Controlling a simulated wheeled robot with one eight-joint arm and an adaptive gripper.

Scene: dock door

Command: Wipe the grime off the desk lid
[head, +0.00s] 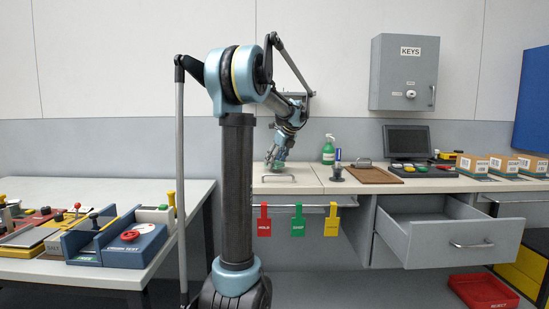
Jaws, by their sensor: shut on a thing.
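The desk lid (308,184) is a pale panel with a bar handle at its front, set in the desk right of my arm column. My gripper (275,165) is low over the back part of the lid, fingers pointing down. It is shut on a small greenish thing (281,166), mostly hidden by the fingers; I cannot tell what it is or whether it touches the lid. No grime can be made out on the lid from here.
A green bottle (328,152), a pen holder (337,172) and a brown clipboard (373,175) stand or lie right of the lid. Red, green and yellow tags (298,222) hang from the front rail. A grey drawer (447,238) is open. A left table (110,275) holds boxed devices.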

